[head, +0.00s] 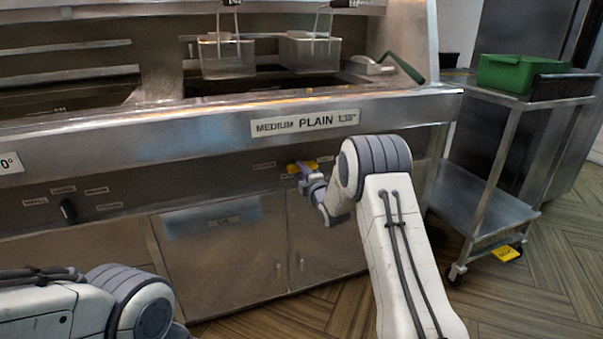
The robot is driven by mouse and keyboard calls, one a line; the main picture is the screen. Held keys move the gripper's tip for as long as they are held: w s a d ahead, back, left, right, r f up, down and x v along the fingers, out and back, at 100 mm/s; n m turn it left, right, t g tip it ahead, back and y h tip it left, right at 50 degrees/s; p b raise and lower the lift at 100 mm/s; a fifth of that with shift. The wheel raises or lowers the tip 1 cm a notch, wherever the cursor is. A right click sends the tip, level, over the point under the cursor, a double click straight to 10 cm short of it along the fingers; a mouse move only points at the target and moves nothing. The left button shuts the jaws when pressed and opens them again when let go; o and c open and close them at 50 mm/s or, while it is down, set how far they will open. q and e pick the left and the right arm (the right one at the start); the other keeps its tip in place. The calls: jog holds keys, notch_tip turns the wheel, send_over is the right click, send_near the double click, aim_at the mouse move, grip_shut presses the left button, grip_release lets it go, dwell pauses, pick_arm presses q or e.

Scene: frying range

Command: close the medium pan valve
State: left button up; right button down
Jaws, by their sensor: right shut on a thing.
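The medium pan valve has a yellow handle (294,168) on the front panel of the fryer, below the "MEDIUM PLAIN" label (305,123). The handle looks roughly level, and its right part is hidden by my gripper. My right gripper (306,170) reaches in from the right and is shut on the yellow handle. My left arm shows at the bottom left, but its gripper is out of the picture.
Cabinet doors (218,250) lie below the panel. A black knob (68,211) sits further left. Fry baskets (227,56) hang above the fryer. A steel cart (487,200) with a green bin (508,73) stands at the right. Wooden floor is open in front.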

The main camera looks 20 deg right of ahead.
jog(key=shift+f, duration=0.1)
jog(key=c, duration=0.7)
grip_release()
jog(key=s+p, duration=0.1)
jog(key=s, duration=0.9)
jog(key=shift+s+d+p, duration=0.2)
jog(key=shift+s+p, duration=0.1)
jog(key=shift+p, duration=0.05)
